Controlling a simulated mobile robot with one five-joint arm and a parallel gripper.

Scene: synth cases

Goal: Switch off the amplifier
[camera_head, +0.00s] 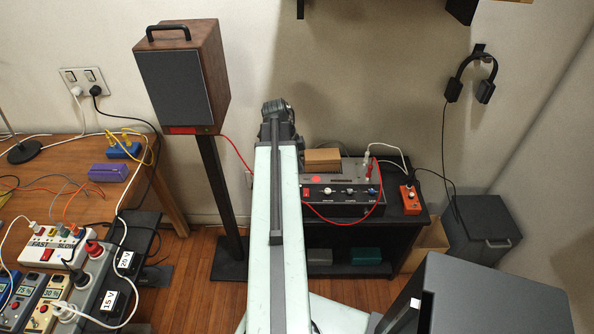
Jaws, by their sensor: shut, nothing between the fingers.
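The amplifier (347,209) appears to be the box with a grey top and dark front on the low black stand, right of centre. Its front has a red switch (306,193) at the left and several knobs to the right. I cannot tell which way the switch is set. Plugs and a red cable are at its right end, and a brown block (322,159) sits on its top. My pale green arm stands in front of its left side and may hide part of it. My gripper's fingers do not show; only a dark joint is visible at the arm's far end.
A tall speaker (178,85) stands left of my arm. An orange pedal (410,199) is beside the amplifier. A wooden desk (60,160) and power strips (92,280) with many cables fill the left. A grey cabinet (497,295) stands at the front right.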

